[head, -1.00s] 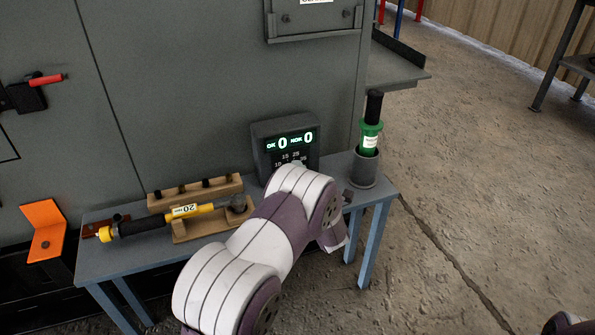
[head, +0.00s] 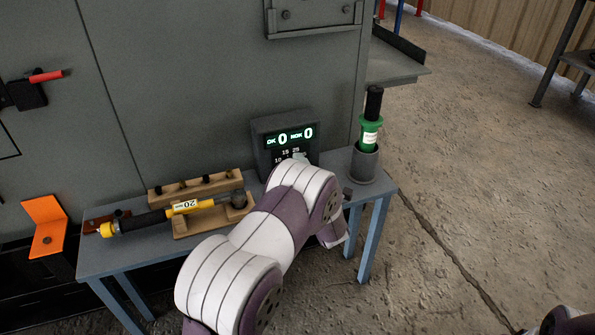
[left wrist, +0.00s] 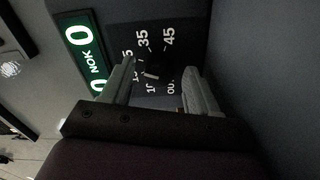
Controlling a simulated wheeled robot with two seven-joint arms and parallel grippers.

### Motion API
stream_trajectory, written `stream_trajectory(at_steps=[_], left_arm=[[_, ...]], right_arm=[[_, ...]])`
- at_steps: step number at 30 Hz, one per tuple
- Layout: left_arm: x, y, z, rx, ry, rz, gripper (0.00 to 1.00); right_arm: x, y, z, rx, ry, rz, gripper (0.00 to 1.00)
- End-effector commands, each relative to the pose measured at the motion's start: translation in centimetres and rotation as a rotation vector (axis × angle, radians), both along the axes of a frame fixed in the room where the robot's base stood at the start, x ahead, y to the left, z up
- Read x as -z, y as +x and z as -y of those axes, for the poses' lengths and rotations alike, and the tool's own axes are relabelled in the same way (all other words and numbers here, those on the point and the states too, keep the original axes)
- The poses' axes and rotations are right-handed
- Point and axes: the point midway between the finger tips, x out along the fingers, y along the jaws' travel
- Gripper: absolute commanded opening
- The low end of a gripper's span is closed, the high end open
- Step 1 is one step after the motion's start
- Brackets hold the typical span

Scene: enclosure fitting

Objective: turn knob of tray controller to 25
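The tray controller (head: 262,150) is a dark grey box standing at the back of the blue-grey bench. Its green-lit display reads OK 0 and NOK 0, with dial numbers below. My left arm covers the lower part of its face in the head view. In the left wrist view the dial numbers (left wrist: 142,38) 35 and 45 show clearly. My left gripper (left wrist: 163,88) is in front of the dial, its fingers apart. The dark knob (left wrist: 152,70), with a pale mark, shows between them, partly hidden; I see no clear contact. The knob's setting is unclear. My right gripper is out of view.
On the bench (head: 130,262), a yellow-and-black tool (head: 150,219) lies on a wooden holder (head: 213,221) left of the controller. A green-and-black tool (head: 370,133) stands in a grey cup (head: 364,166) at the right. A grey cabinet wall is behind.

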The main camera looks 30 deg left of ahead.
Motion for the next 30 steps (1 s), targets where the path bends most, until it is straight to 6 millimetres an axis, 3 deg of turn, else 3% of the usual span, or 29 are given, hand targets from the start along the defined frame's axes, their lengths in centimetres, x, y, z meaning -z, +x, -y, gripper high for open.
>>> stream_trajectory(at_steps=[5, 13, 19, 30], left_arm=[[-0.2, -0.4, 0.6, 0.003, -0.001, -0.001, 0.6], [-0.6, -4.7, 5.8, 0.006, 0.001, -0.003, 0.6], [-0.3, -7.4, 8.9, 0.004, 0.001, -0.002, 0.6], [0.0, -8.3, 9.7, -0.001, 0.0, 0.0, 0.6]], right_arm=[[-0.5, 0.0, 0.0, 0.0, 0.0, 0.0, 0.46], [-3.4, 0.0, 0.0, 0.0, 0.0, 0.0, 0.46], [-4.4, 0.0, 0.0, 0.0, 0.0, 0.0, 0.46], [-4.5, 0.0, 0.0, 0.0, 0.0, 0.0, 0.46]])
